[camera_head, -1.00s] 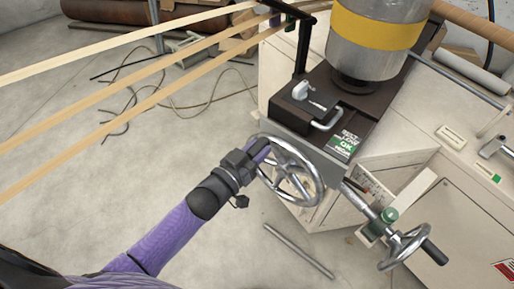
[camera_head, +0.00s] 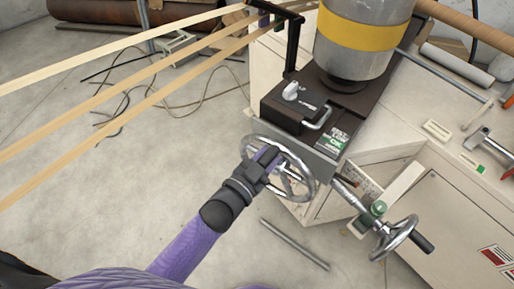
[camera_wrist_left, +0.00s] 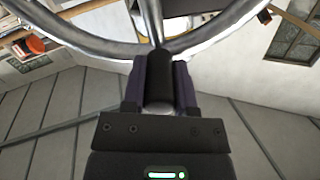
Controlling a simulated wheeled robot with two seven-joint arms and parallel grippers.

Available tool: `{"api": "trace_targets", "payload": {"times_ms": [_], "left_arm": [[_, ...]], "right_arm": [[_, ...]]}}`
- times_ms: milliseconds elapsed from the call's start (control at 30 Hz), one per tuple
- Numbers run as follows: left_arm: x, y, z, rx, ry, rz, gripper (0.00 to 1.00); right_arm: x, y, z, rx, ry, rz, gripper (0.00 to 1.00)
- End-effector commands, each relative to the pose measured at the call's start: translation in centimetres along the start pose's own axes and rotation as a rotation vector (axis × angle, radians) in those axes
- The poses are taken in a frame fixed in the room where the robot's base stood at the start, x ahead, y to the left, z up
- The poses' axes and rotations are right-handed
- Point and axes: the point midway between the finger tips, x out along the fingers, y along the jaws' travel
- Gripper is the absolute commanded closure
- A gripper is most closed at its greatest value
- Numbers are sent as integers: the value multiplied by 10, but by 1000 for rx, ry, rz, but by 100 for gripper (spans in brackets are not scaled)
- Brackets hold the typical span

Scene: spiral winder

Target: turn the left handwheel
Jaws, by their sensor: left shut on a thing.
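The left handwheel (camera_head: 309,178) is a chrome spoked ring on the near side of the winder, below the black box. My left gripper (camera_head: 267,157) reaches it from the lower left and lies over the left part of its rim. In the left wrist view, my left gripper (camera_wrist_left: 160,85) is shut on a dark cylindrical handle (camera_wrist_left: 159,88) between its two fingers. The wheel's chrome rim (camera_wrist_left: 100,45) crosses above the fingers there. My right gripper is not in view.
A second handwheel (camera_head: 398,238) with a black handle stands to the right on a shaft. A metal rod (camera_head: 294,244) lies on the floor below. Wooden strips (camera_head: 120,85) run across the upper left. A steel cylinder with a yellow band (camera_head: 364,35) stands above the black box.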

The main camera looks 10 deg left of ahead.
Motion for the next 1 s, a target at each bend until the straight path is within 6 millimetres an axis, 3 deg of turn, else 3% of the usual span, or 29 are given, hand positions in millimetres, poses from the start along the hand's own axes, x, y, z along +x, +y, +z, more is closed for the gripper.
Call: {"api": "trace_targets", "payload": {"times_ms": [233,267,400,733,1000], "left_arm": [[0,0,0,6,2,1,100],[0,0,0,6,2,1,59],[0,0,0,4,2,0,30],[-3,0,0,3,0,0,28],[-57,0,0,3,-3,1,28]], "right_arm": [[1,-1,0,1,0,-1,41],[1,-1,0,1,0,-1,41],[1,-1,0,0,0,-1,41],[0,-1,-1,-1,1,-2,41],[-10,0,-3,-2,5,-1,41]]}}
